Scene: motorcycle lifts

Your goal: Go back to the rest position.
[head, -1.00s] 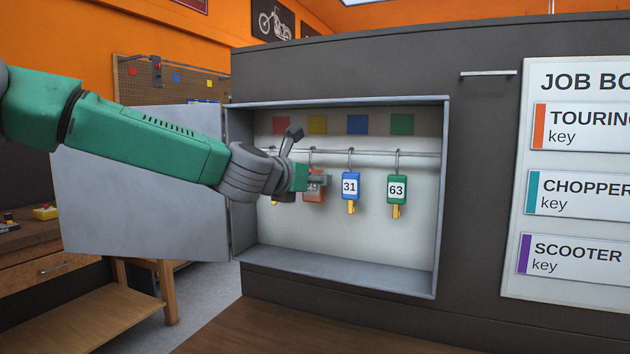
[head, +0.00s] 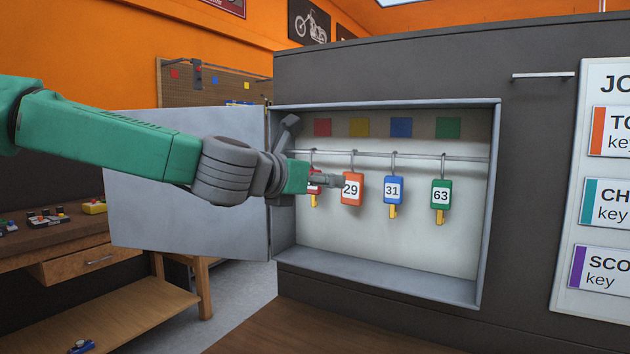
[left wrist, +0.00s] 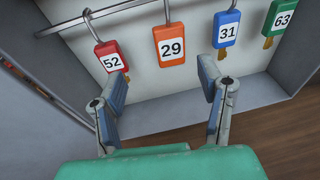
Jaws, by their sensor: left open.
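My left gripper (head: 325,181) reaches from the left into the open key cabinet, in front of the red and orange tags. In the left wrist view its two fingers (left wrist: 163,95) are spread apart with nothing between them. An orange tag 29 (head: 352,189) hangs from the rail just past the fingertips. A red tag 52 (left wrist: 111,57) is partly hidden by the gripper in the head view. A blue tag 31 (head: 393,190) and a green tag 63 (head: 441,195) hang farther right. My right gripper is not in view.
The cabinet (head: 375,285) has its door (head: 185,225) swung open to the left, behind my arm. A hanging rail (head: 465,158) runs across inside. A job board (head: 568,290) is at right. A wooden workbench (head: 50,235) stands at left.

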